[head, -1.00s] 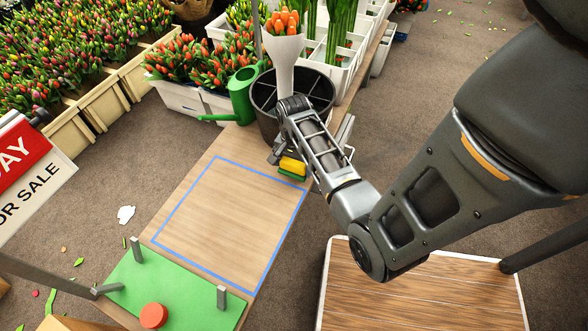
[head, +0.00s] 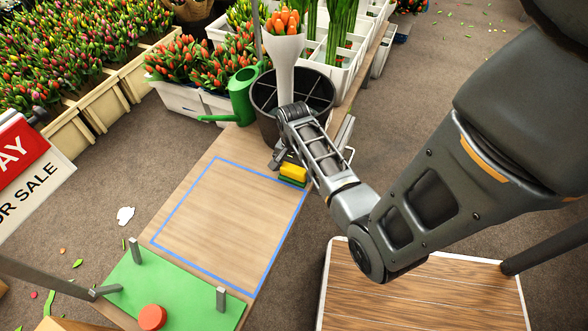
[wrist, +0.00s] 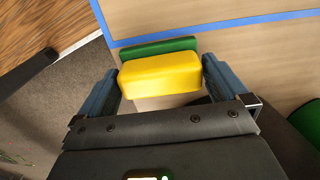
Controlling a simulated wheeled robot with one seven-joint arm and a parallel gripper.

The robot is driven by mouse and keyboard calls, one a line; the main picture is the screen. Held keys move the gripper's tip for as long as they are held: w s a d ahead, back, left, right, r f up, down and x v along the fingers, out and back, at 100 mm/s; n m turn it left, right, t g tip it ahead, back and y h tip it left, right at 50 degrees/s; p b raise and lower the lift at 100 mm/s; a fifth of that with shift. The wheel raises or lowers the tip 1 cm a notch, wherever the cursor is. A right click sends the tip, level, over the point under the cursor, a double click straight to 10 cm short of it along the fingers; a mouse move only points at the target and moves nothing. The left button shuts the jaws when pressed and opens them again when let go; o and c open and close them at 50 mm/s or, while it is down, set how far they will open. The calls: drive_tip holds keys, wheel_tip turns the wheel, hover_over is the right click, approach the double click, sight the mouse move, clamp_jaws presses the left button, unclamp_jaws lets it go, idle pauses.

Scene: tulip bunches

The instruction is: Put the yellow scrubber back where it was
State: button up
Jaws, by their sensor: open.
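The yellow scrubber (head: 294,172) is a small yellow block with a green layer at its base. It sits near the far right corner of the blue taped square (head: 227,283) on the wooden table. In the wrist view the yellow scrubber (wrist: 160,75) lies between the two fingers of my gripper (wrist: 160,88), with its green part (wrist: 160,47) on the far side. My gripper is open, with a finger at each side of the scrubber. In the head view my gripper (head: 281,160) is partly hidden by my arm.
A black bucket (head: 265,124) and a green watering can (head: 242,97) stand behind the square. A green mat (head: 185,300) with grey posts and a red disc (head: 152,317) lies at the near end. The taped square is bare inside.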

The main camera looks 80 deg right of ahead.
sight(294, 168)
wheel_tip(294, 168, up, 11)
drive_tip(key=p, duration=0.2)
drive_tip(key=s+a+r+n+t+h, duration=0.15)
drive_tip(key=a+n+t+h, duration=0.25)
drive_tip(key=a+n+t, duration=1.05)
drive_tip(key=s+a+r+n+y, duration=0.2)
drive_tip(key=s+a+r+n, duration=0.1)
drive_tip(key=a+r, duration=0.5)
drive_tip(key=s+a+r+n+y, duration=0.2)
drive_tip(key=s+a+r, duration=0.3)
drive_tip(key=a+r, duration=0.4)
wheel_tip(294, 168, up, 5)
drive_tip(key=shift+s+a+r+n, duration=0.1)
drive_tip(key=shift+s+a+n, duration=0.2)
drive_tip(key=shift+n, duration=0.25)
